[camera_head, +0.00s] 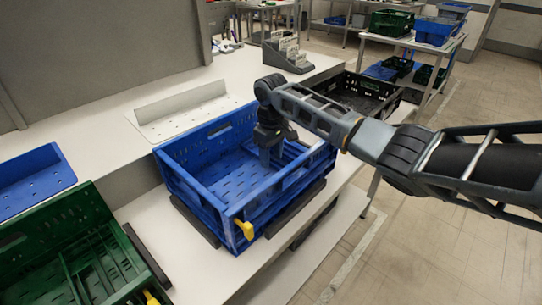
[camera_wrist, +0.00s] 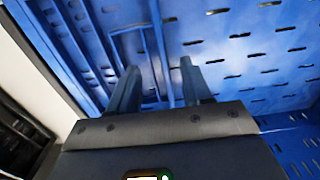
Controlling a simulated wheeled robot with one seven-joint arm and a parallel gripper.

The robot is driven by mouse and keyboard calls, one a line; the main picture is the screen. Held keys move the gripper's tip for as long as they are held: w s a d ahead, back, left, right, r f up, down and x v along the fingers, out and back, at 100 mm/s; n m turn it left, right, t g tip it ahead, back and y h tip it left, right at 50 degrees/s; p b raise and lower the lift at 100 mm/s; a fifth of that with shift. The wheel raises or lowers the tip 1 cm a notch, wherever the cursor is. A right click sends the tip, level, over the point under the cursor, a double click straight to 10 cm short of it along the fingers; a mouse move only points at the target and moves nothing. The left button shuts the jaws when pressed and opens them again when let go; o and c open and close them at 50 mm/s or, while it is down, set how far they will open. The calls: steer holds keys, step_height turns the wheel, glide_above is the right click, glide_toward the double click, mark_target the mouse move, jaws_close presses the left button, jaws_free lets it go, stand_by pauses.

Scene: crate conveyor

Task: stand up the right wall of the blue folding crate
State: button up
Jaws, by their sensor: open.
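A ribbed blue panel lies at the left, and the slotted floor (camera_wrist: 260,50) fills the right. My arm covers much of the right wall, so its exact angle is unclear.
A black crate (camera_head: 365,88) is behind my arm. A white slotted panel (camera_head: 185,108) lies behind the blue crate. The floor at the right is clear.

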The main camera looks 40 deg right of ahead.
steer(key=shift+f, duration=0.3)
jaws_close()
stand_by(0.3)
